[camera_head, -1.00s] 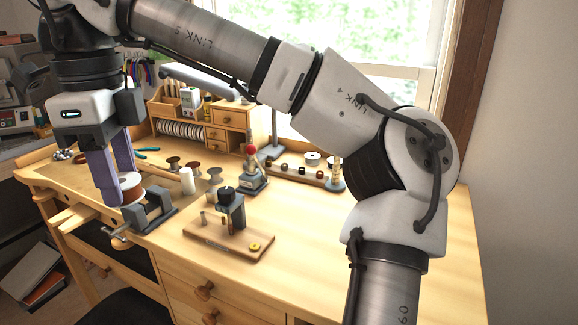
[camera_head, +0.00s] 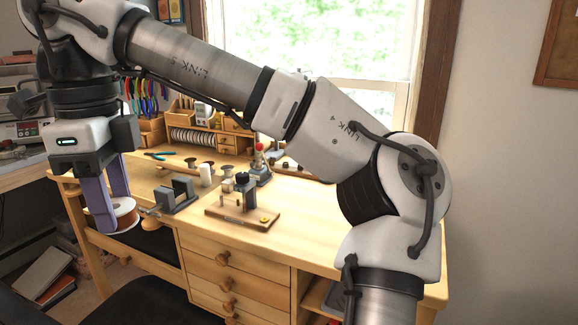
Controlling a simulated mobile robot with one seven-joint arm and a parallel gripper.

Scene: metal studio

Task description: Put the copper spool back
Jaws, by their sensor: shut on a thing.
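The copper spool (camera_head: 125,217) has pale flanges and copper-coloured winding. My gripper (camera_head: 108,222) points down at the left with its purple fingers shut on the spool. The spool hangs at the left front of the workbench (camera_head: 300,215), near the bench's front edge. The near finger hides part of the spool.
A grey vise (camera_head: 175,195) stands right of the spool. A small tool on a wooden base (camera_head: 242,212) is farther right. A drawer organiser (camera_head: 228,143) stands at the back. The right bench top is mostly clear.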

